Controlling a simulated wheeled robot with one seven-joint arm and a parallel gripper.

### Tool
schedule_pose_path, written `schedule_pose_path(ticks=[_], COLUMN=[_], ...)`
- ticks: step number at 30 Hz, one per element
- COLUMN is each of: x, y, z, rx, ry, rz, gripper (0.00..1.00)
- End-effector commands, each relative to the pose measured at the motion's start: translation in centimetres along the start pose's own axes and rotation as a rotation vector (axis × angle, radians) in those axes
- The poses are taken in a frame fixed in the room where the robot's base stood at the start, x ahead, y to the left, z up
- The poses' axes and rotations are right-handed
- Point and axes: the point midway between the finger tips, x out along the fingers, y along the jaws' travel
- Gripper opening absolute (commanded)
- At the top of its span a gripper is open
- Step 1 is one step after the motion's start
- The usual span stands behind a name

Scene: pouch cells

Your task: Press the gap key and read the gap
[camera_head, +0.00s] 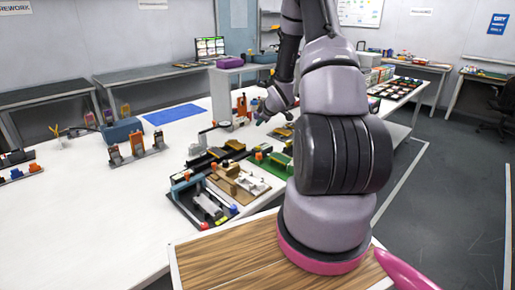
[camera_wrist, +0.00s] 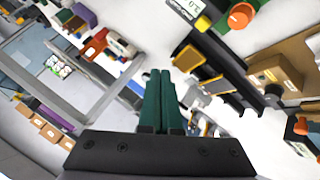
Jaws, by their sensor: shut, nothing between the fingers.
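My gripper (camera_wrist: 158,73) shows its two dark green fingers close together in the wrist view, shut and empty, above the white table. In the head view its end (camera_head: 264,119) is small and hangs near the far side of the fixture boards. I cannot pick out a gap key with certainty.
Fixture boards with clamps and orange knobs (camera_head: 215,195) cover the table's right part. Orange and grey stands (camera_head: 135,145) and a blue mat (camera_head: 174,115) stand to the left. An orange knob (camera_wrist: 240,15) and black rails (camera_wrist: 225,70) lie right of the fingers. The front left table is clear.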

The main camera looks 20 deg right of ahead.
Motion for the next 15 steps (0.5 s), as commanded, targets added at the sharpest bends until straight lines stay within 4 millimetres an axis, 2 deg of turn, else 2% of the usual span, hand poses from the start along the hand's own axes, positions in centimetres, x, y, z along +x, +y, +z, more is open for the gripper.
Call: schedule_pose_path(ticks=[15], x=[4.5], y=[-3.4], z=[3.3], rx=[0.001], ry=[-0.002], rz=[-0.003], gripper=[0.0])
